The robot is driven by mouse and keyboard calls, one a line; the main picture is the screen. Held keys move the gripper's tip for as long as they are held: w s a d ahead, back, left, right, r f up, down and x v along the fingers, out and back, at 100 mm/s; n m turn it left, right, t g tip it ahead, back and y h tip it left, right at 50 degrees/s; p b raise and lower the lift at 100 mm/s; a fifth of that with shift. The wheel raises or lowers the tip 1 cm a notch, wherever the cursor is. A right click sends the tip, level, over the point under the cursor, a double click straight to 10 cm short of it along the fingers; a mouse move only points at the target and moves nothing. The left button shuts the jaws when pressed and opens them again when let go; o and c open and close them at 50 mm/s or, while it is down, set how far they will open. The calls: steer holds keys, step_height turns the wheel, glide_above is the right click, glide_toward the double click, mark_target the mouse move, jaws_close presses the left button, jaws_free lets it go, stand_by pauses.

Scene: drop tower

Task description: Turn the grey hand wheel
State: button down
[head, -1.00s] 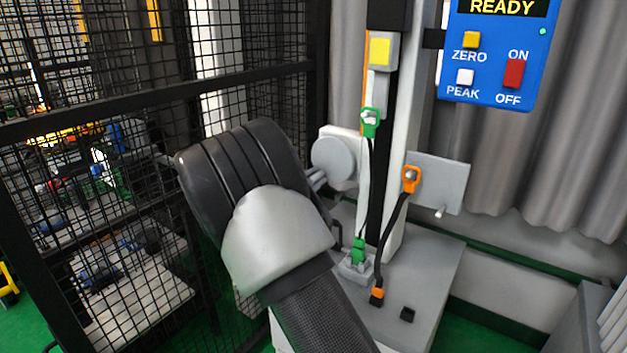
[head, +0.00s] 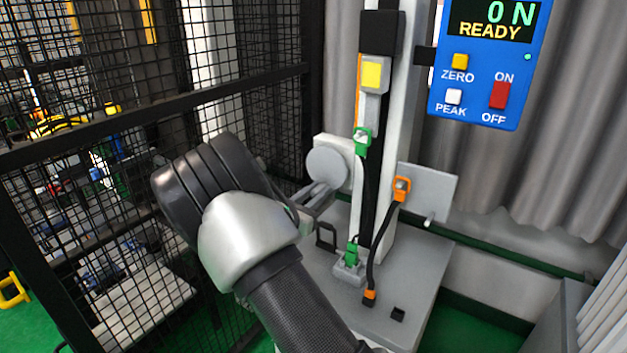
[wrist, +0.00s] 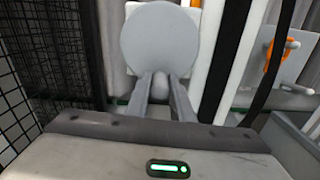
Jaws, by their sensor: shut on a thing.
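The grey hand wheel (head: 328,168) is a round disc on a white block, left of the column in the head view. In the wrist view the wheel (wrist: 160,38) faces me at the top middle. My gripper (head: 322,190) reaches the lower side of the wheel from the left, its fingers partly hidden by my own wrist. In the wrist view the two fingers of my gripper (wrist: 161,82) stand either side of a small grey knob (wrist: 160,86) in front of the wheel's lower edge. The gripper is shut on this knob.
A black mesh fence (head: 120,120) stands close on the left. Right of the wheel are the white column (head: 392,150), a green clip (head: 362,140), an orange clip (head: 402,187) with a cable, and a grey plate (head: 435,190). A blue panel (head: 465,85) reads 0 N, READY.

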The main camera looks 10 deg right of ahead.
mark_target(341, 174)
steer(key=n+p, duration=0.2)
steer(key=s+d+r+n+p, duration=0.1)
steer(key=p, duration=0.1)
steer(key=shift+n, duration=0.4)
steer(key=n+p, duration=0.3)
steer(key=s+d+r+n+p, duration=0.1)
steer(key=p, duration=0.1)
steer(key=shift+s+d+n, duration=0.1)
steer(key=shift+n, duration=0.2)
steer(key=n+p, duration=0.1)
steer(key=r+n+p, duration=0.1)
steer(key=n+p, duration=0.2)
steer(key=p, duration=0.1)
steer(key=shift+s+d+r, duration=0.2)
steer(key=shift+s+d, duration=0.1)
steer(key=shift+s, duration=0.05)
steer(key=shift+s+d+r+n+p, duration=0.1)
steer(key=shift+r+n+p, duration=0.25)
steer(key=shift+n+p, duration=0.6)
steer(key=shift+d+r+n+p, duration=0.1)
steer(key=shift+r+n+p, duration=0.2)
steer(key=shift+n+p, duration=0.65)
steer(key=shift+n, duration=0.5)
steer(key=shift+a, duration=0.1)
steer(key=c, duration=1.6)
jaws_free()
steer(key=shift+o, duration=0.2)
